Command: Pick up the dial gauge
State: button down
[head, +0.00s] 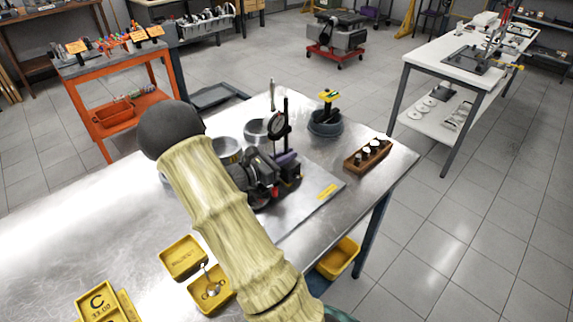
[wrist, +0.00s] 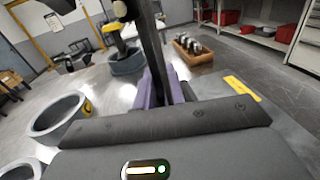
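The dial gauge (head: 277,124) is a small round dial on a black upright post (head: 286,112), standing over the metal plate on the steel workbench. My gripper (head: 288,163) is low at the foot of the post, below the dial. In the wrist view the dark post (wrist: 152,45) rises straight ahead of my gripper (wrist: 165,88), between purple parts that look like its fingers. The dial face is not clear in the wrist view. Whether the fingers touch the post or are closed on it cannot be told.
A blue-grey bowl (head: 325,123) with a yellow-topped tool and a wooden block (head: 367,154) holding small parts stand to the right. Metal rings (head: 226,150) stand to the left. Yellow bins (head: 183,257) lie nearer the front. The left bench top is mostly clear.

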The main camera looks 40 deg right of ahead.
aim_at(286, 122)
jog(key=shift+r, duration=0.25)
notch_tip(286, 122, up, 10)
jog(key=shift+f, duration=0.15)
dwell(0.5)
jog(key=shift+w, duration=0.15)
jog(key=shift+a, duration=0.1)
jog(key=shift+r+p, duration=0.4)
jog(key=shift+p, duration=0.2)
jog(key=shift+s+d+r, duration=0.2)
jog(key=shift+r, duration=0.1)
jog(key=shift+w+a+r+p, duration=0.1)
jog(key=shift+r+p, duration=0.7)
jog(key=shift+p, duration=0.3)
